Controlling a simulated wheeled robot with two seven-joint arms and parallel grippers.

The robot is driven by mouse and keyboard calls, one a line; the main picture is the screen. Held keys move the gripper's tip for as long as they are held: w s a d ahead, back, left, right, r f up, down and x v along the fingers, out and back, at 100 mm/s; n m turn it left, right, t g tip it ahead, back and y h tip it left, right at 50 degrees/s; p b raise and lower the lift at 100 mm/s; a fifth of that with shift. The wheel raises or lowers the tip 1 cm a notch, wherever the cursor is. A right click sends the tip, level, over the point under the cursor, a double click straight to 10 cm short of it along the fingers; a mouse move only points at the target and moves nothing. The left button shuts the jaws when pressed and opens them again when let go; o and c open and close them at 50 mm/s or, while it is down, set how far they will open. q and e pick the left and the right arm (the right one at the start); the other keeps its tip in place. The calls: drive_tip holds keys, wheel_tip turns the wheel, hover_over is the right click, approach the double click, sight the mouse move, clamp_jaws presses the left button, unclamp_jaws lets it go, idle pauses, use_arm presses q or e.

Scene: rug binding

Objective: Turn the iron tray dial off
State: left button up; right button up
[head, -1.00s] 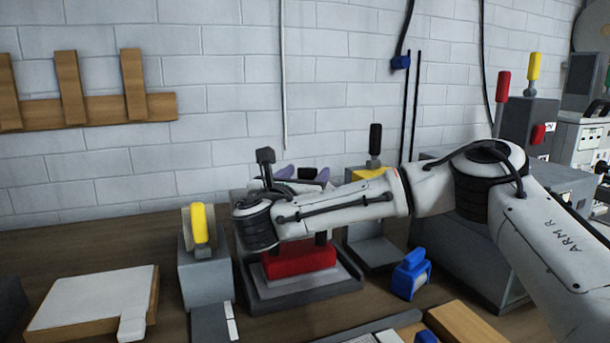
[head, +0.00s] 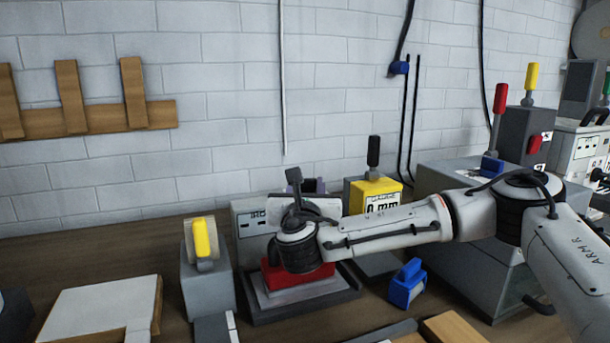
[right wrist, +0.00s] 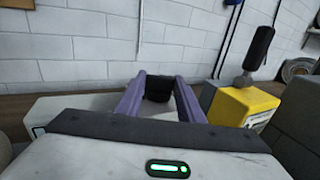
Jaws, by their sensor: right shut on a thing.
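The iron tray unit stands in the middle of the head view. It has a grey base (head: 330,300), a red block (head: 290,278) on it and a grey upright panel (head: 250,222) behind. My right gripper (head: 308,187) reaches over it from the right, in front of the panel, and my wrist hides much of the unit. In the right wrist view its purple fingers (right wrist: 158,90) are shut on a small black knob (right wrist: 158,88), which looks like the dial. The dial's marks and setting are hidden. My left gripper is not in view.
A yellow-topped box with a black handle (head: 374,190) stands close to the right of my gripper. A grey stand with a yellow handle (head: 203,238) is to the left. A blue block (head: 407,285) lies front right. A brick wall is behind.

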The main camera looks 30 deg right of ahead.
drive_tip(key=shift+s+d+r+n+t+y+p, duration=0.1)
drive_tip(key=shift+d+n+t+y+p, duration=0.05)
drive_tip(key=shift+n+t+y+p, duration=0.3)
drive_tip(key=shift+s+d+n+t+y+p, duration=0.15)
drive_tip(key=shift+n+t+y+p, duration=0.15)
drive_tip(key=shift+y, duration=0.25)
drive_tip(key=n+t+y+p, duration=0.1)
drive_tip(key=n+y, duration=0.1)
drive_tip(key=shift+d+y, duration=0.1)
drive_tip(key=shift+y, duration=0.2)
drive_tip(key=shift+n+t+y, duration=0.25)
drive_tip(key=shift+n+y, duration=0.2)
drive_tip(key=shift+y, duration=0.15)
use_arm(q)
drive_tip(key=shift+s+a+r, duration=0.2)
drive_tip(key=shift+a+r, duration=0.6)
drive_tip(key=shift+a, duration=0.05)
use_arm(e)
drive_tip(key=shift+y, duration=0.5)
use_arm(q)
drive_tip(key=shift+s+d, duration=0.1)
use_arm(e)
drive_tip(key=o, duration=1.1)
drive_tip(key=shift+c, duration=0.2)
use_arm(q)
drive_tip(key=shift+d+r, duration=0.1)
